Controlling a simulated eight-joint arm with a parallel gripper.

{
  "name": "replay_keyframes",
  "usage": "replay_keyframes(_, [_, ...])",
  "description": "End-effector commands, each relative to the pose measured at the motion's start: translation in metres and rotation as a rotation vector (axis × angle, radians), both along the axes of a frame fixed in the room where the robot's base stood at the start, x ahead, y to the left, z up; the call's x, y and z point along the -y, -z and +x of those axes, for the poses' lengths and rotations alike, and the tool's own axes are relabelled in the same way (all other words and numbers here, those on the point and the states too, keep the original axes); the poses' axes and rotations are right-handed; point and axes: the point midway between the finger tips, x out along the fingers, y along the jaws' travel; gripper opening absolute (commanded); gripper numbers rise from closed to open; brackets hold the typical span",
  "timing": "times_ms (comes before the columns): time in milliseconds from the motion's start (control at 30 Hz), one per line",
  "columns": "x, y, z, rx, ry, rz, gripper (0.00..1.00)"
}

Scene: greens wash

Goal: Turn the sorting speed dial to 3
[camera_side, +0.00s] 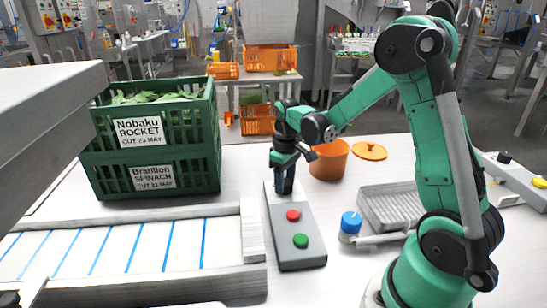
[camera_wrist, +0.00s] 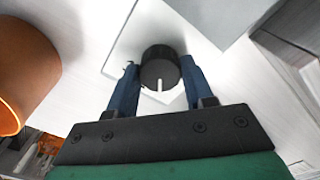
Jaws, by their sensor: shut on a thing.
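The speed dial is a round black knob (camera_wrist: 160,70) with a white pointer line, on a light plate in the wrist view. The line points toward the bottom of that picture. My gripper (camera_wrist: 158,82) has its two blue fingers on either side of the knob, shut on it. In the side view my gripper (camera_side: 284,184) reaches down to the far end of the grey control box (camera_side: 297,258) and hides the dial. I can see no scale numbers around the dial.
The box has a red button (camera_side: 293,215) and a green button (camera_side: 301,241) nearer the camera. An orange pot (camera_side: 329,160) stands close behind my gripper. Green crates (camera_side: 207,150) stand to the left, beyond a conveyor (camera_side: 120,250). A blue-capped valve (camera_side: 350,223) is to the right.

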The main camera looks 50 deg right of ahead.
Motion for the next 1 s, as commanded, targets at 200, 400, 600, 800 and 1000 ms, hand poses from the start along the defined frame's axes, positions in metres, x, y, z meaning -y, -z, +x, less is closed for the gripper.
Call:
replay_keyframes(200, [0.0000,-0.0004,-0.0002,-0.001,-0.115,0.000,0.00])
replay_keyframes(400, [0.0000,-0.0004,-0.0002,-0.001,-0.172,0.000,0.00])
replay_keyframes(600, [0.0000,-0.0004,-0.0002,-0.001,-0.192,0.000,0.00])
replay_keyframes(800, [0.0000,-0.0003,-0.0002,-0.001,-0.193,0.000,0.00])
replay_keyframes(1000, [0.0000,-0.0003,-0.0001,-0.001,-0.192,0.000,0.66])
